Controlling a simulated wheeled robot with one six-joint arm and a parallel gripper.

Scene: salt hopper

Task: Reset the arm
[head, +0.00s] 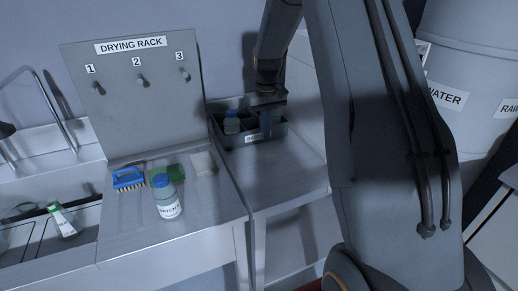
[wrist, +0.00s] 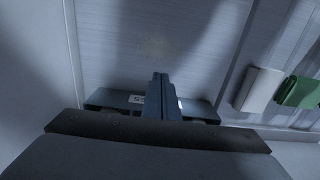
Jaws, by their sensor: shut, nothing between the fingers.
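My gripper (head: 266,132) points down in front of the dark divided caddy (head: 280,131) on the right-hand counter. Its two fingers are pressed together with nothing between them; they also show in the wrist view (wrist: 160,80). In the head view the fingers overlap the caddy's front, and I cannot tell whether they touch it. In the wrist view the caddy (wrist: 203,107) lies partly hidden behind the fingers and the gripper body. A small blue-capped bottle (head: 231,124) stands in the caddy's left compartment.
The left counter holds a labelled blue-capped bottle (head: 167,204), a blue brush (head: 128,177), a green sponge (head: 175,171) and a white block (head: 203,163). Behind is the drying rack (head: 130,110) with three empty pegs. A tube (head: 63,221) lies at the sink. A water barrel (head: 465,75) stands right.

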